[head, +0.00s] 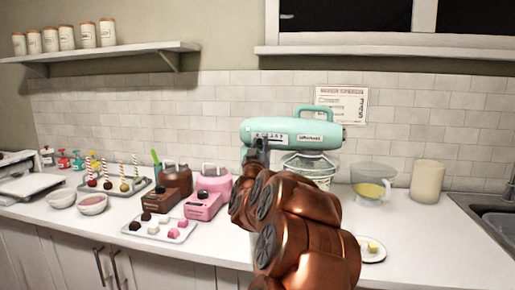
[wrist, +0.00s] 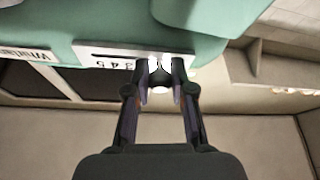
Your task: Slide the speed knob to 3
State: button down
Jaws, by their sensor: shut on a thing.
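The mint-green stand mixer (head: 300,130) stands at the back of the counter. Its side carries a white speed scale (head: 270,137), which shows upside down in the wrist view (wrist: 100,53). My gripper (head: 258,142) is at the left part of the scale in the head view. Digits, including 4 and 5, show left of the fingertips there. The fingers hide the lower end of the scale, so the knob's exact setting cannot be read.
A glass bowl (head: 316,172) sits beneath the mixer head. A jug (head: 373,182) and canister (head: 427,181) stand right. A sign (head: 342,103) hangs behind.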

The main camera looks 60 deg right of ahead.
jog(key=c, duration=1)
grip_release()
jog(key=shift+a, duration=0.1)
jog(key=v, duration=1.2)
